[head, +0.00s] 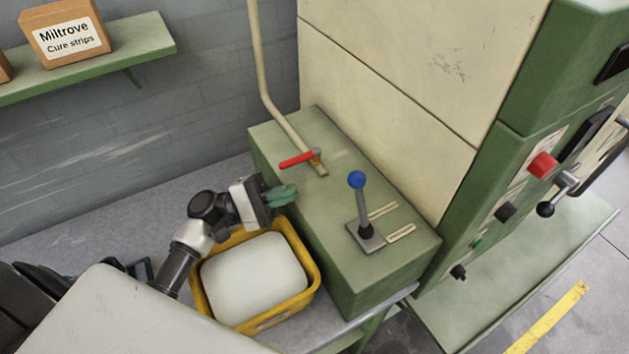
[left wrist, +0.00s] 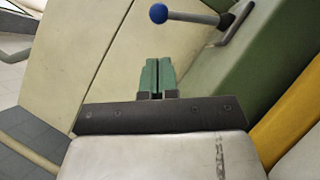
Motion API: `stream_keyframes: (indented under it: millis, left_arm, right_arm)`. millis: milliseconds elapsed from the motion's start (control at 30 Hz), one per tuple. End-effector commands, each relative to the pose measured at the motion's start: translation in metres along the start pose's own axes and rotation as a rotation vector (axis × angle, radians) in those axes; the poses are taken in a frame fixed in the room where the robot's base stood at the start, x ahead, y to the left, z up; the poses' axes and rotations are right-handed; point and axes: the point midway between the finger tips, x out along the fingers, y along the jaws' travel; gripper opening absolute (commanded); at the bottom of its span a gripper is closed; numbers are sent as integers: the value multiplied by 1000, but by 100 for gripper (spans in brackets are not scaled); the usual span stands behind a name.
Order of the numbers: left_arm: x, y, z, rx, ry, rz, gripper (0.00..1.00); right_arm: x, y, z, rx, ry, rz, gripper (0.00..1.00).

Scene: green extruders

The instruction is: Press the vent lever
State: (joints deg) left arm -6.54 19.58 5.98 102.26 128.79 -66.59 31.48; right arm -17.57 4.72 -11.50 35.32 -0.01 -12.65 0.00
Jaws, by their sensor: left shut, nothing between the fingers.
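A grey lever with a blue ball knob (head: 357,180) stands upright on a dark base plate on top of the green box (head: 340,215). In the left wrist view the lever (left wrist: 195,17) lies beyond the fingertips, its knob at upper left. A red handle (head: 297,160) sits at the foot of the pale pipe on the same box. No readable label shows which one is the vent lever. My left gripper (head: 283,195) is shut and empty, beside the box's left edge, below the red handle and left of the blue-knobbed lever. Its green fingers (left wrist: 158,76) touch each other. My right gripper is out of view.
A yellow bin (head: 314,270) with a white block (head: 254,278) in it stands below my left gripper. The pale pipe (head: 262,65) rises behind. A tall cream and green machine (head: 400,90) stands right of the box. A shelf (head: 125,55) with a carton is at upper left.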

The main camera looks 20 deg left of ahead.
Motion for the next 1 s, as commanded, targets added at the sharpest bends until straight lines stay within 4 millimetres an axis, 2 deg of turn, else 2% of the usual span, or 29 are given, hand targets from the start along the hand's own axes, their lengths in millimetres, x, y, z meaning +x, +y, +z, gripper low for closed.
stream_keyframes:
  millis: [300, 500, 667, 1000]
  left_arm:
    - [57, 6, 3, 0, -2, 2, 0]
    - [84, 3, 2, 0, 0, 2, 0]
    - [93, 1, 1, 0, 1, 0, 0]
    - [94, 0, 0, 1, 1, 0, 0]
  right_arm:
    - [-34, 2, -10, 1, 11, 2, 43]
    - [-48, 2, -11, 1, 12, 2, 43]
    - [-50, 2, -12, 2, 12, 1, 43]
    - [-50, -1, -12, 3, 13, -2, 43]
